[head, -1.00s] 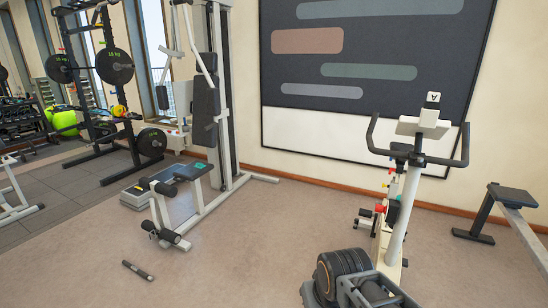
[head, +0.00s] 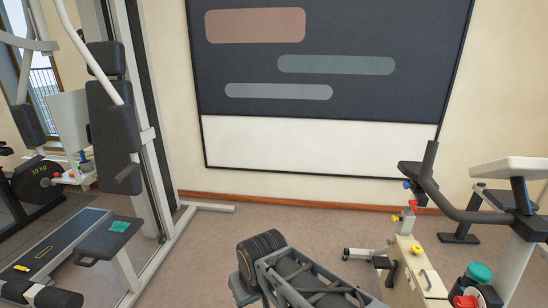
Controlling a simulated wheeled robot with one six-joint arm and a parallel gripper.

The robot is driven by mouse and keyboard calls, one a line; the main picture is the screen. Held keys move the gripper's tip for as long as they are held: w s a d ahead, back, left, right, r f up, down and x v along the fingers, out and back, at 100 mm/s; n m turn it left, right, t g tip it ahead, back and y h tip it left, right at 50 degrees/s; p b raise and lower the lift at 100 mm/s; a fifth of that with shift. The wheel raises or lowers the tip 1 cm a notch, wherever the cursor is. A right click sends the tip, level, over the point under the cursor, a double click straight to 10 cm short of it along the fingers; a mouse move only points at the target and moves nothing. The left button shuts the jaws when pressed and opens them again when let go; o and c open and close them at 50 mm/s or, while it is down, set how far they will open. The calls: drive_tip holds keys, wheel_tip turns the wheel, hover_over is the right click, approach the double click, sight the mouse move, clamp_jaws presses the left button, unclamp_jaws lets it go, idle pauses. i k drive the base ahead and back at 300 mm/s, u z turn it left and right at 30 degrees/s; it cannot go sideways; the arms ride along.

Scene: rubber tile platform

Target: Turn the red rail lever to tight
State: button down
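I cannot tell for certain which red part is the rail lever. A small red part (head: 412,205) sits near the top of a narrow upright cream stand at the right, above a yellow knob (head: 416,249). Another red part (head: 466,301) shows at the bottom right edge, beside a green-lidded jar (head: 479,273). A further small red part (head: 57,176) is at the far left, on a pale shelf near the weight plates. Whether any lever is at tight cannot be read from here. My arm shows at the bottom middle, but my gripper's fingertips are not in view.
An exercise bike (head: 470,212) with dark handlebars stands at the right, close to the cream stand. A cable machine (head: 117,130) with a padded bench (head: 110,238) fills the left. Brown floor (head: 205,260) lies free between them, up to the wall.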

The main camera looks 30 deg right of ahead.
sight(412, 203)
drive_tip(key=z, duration=0.3)
drive_tip(key=i, duration=2.05)
drive_tip(key=z, duration=1.85)
drive_tip(key=i, duration=1.05)
drive_tip(key=z, duration=1.25)
drive_tip(key=i, duration=0.25)
